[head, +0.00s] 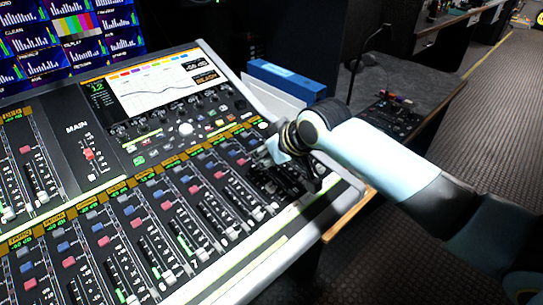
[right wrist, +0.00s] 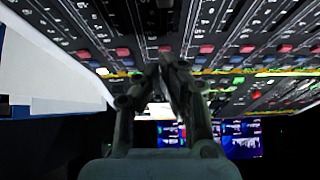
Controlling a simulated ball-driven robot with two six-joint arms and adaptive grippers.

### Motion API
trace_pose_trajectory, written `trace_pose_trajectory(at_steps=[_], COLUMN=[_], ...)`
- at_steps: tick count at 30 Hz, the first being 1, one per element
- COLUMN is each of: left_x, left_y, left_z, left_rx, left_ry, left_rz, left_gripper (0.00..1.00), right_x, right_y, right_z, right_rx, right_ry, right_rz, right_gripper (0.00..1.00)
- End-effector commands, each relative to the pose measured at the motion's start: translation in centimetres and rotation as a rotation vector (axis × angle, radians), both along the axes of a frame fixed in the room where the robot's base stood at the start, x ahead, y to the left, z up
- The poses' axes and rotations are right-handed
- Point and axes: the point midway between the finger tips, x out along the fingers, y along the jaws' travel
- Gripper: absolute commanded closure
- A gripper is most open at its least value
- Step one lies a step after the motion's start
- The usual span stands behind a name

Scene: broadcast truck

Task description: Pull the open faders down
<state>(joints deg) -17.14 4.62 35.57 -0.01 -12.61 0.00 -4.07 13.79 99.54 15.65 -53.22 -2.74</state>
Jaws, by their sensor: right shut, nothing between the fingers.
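A mixing console (head: 225,262) fills the left and middle of the head view, with a bank of channel strips. Pale fader caps, such as one fader cap (head: 203,254), sit low in their slots along the front. A red fader cap (head: 88,154) sits in the main section at the left. My right gripper (head: 288,180) is over the right end of the bank, dark against the dark panel, and hides the strips there. In the right wrist view, my right gripper (right wrist: 171,66) has its fingers together and empty, close to the panel. Contact cannot be told. My left gripper is out of view.
The console's screen (head: 160,82) and knobs stand behind the faders. A blue box (head: 287,78) lies behind the console's right corner. A grey desk (head: 430,92) with a small dark panel is at the right. Monitors (head: 65,35) fill the back left.

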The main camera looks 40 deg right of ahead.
Motion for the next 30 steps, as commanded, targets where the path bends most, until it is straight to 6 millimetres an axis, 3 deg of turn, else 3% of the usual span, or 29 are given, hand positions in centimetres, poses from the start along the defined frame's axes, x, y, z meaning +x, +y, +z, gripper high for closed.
trace_pose_trajectory(at_steps=[7,15,30], left_x=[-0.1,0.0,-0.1], left_y=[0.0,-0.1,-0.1], left_z=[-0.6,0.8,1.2], left_rx=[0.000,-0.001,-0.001], left_ry=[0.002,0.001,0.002], left_rz=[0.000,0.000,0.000], left_gripper=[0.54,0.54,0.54], right_x=[3.6,0.1,-1.0], right_y=[0.4,0.1,0.0], right_z=[-4.1,-4.4,-4.6], right_rx=[0.003,-0.001,0.000], right_ry=[0.001,0.002,0.004], right_rz=[-0.002,0.001,0.000], right_gripper=[1.00,1.00,1.00])
